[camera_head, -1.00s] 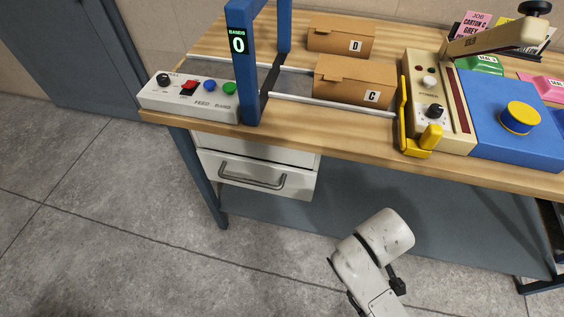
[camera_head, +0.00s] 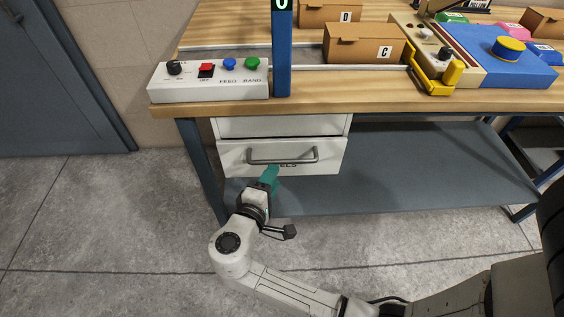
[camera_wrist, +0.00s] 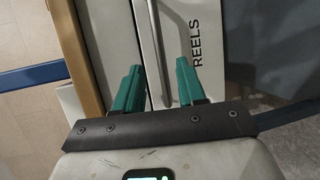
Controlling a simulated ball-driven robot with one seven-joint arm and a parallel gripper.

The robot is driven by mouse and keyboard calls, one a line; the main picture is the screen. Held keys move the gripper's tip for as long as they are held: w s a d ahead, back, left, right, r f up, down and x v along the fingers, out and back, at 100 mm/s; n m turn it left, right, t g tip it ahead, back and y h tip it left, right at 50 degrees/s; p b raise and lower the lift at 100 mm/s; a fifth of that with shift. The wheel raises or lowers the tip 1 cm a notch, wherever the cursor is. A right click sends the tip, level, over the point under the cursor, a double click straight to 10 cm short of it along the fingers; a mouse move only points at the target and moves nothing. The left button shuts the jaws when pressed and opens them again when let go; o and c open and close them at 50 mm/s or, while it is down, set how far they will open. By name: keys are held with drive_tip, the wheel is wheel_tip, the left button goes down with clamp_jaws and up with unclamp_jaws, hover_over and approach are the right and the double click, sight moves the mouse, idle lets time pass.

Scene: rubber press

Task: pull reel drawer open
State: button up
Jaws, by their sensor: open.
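The reel drawer (camera_head: 232,158) is the white lower drawer front under the left part of the bench, with a grey bar handle (camera_head: 283,160). My gripper (camera_head: 271,174) is just below and in front of the handle in the head view, its teal fingers pointing at the drawer. In the wrist view the drawer front (camera_wrist: 202,22) carries the word REELS, and the handle (camera_wrist: 160,50) runs between the two open fingers (camera_wrist: 157,84). The jaws stand apart on either side of the handle's line. Whether they touch the handle cannot be told.
Another white drawer (camera_head: 280,126) sits directly above. The wooden bench top (camera_head: 330,106) overhangs both, carrying a control box (camera_head: 208,88) and cartons (camera_head: 365,46). A blue bench leg (camera_head: 203,170) stands left of the drawers; a grey lower shelf (camera_head: 420,170) lies right. Floor in front is clear.

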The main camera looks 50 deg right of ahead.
sight(283, 162)
drive_tip(key=x, duration=0.7)
drive_tip(key=shift+d, duration=0.4)
clamp_jaws()
